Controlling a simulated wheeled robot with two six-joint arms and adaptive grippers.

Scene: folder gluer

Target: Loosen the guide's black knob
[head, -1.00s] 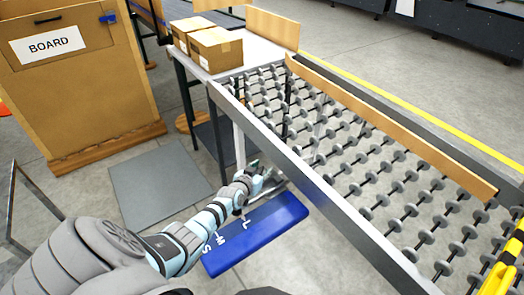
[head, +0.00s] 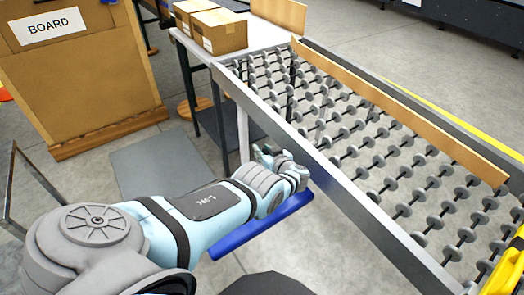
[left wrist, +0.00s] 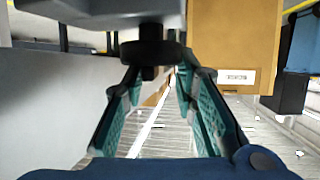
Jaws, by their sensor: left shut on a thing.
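My left gripper (head: 262,152) is beside the near metal side rail of the roller conveyor (head: 300,150), above the blue tray (head: 262,230). In the left wrist view its two teal-padded fingers (left wrist: 163,84) reach up to the black knob (left wrist: 152,52), which has a short dark stem below it. The gripper is shut on the knob. A grey block (left wrist: 100,10) sits right above the knob. The knob does not show in the head view, where my arm and hand cover that area. My right gripper is not in view.
Cardboard boxes (head: 218,32) stand on the table at the conveyor's far end. A wooden strip (head: 400,110) runs along the far side of the rollers. A BOARD panel (head: 85,75) stands at left. Yellow parts (head: 505,275) are at the lower right.

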